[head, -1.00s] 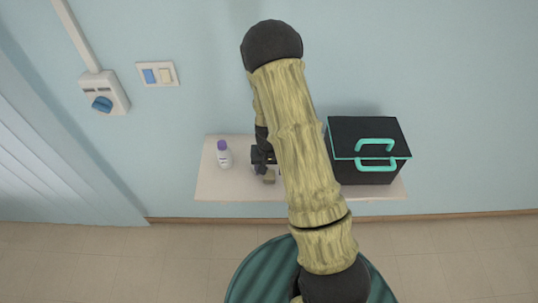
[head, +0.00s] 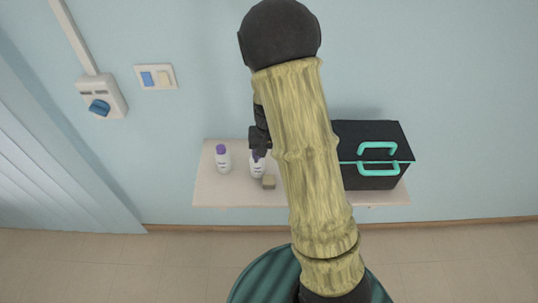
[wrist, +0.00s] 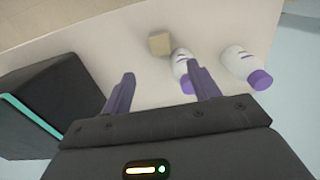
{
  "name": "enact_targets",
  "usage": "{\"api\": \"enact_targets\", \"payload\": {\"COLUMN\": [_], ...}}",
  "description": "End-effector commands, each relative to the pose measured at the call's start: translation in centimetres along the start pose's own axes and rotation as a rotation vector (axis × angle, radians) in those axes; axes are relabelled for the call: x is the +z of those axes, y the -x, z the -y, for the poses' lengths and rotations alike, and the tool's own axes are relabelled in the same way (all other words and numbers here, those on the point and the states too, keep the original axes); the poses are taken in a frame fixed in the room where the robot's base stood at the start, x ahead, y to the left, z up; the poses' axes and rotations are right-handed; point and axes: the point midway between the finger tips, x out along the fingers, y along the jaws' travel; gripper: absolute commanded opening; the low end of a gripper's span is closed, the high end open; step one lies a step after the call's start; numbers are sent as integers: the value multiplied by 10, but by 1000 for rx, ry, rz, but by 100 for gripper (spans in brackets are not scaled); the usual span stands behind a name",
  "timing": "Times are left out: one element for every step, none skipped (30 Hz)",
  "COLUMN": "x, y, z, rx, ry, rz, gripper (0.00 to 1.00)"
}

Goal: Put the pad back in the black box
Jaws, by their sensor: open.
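The pad looks like a small tan block (head: 269,182) lying on the white table, in front of a white bottle. The wrist view shows the pad (wrist: 159,44) beyond and between my fingertips, not touched by them. My gripper (wrist: 161,75) is open and empty above the table; in the head view it is mostly hidden behind my arm. The black box (head: 368,180) with teal handles stands at the right of the table and its lid looks shut. Its side also shows at the left of the wrist view (wrist: 55,110).
Two white bottles with purple caps stand on the table, one at the left (head: 222,160) and one (head: 257,168) just behind the pad. In the wrist view the nearer bottle (wrist: 181,62) is close to my right-hand finger. The table (head: 225,195) is clear along its front left.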

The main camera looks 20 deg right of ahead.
Motion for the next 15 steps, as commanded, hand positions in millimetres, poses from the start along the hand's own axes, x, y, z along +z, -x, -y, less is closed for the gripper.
{"api": "enact_targets", "payload": {"x": [0, 0, 0, 0, 0, 0, 0, 0, 0, 1, 3, 6, 8, 12, 18], "y": [0, 0, 0, 0, 0, 0, 0, 0, 1, 2, 4, 7, 11, 16, 23], "z": [0, 0, 0, 0, 0, 0, 0, -1, -1, -1, -1, -1, -1, -2, -2], "rx": [0, 0, 0, 0, 0, 0, 0, 0, -1, -2, -4, -7, -10, -14, -19], "ry": [0, 0, 0, 0, 0, 0, 0, 0, 0, 2, 4, 11, 17, 24, 37], "rz": [0, 0, 0, 0, 0, 0, 0, 0, -1, -2, -4, -9, -15, -21, -30], "gripper": [60, 60, 60, 60, 60, 60, 60, 60, 60, 60, 60, 60, 60, 60, 60]}}
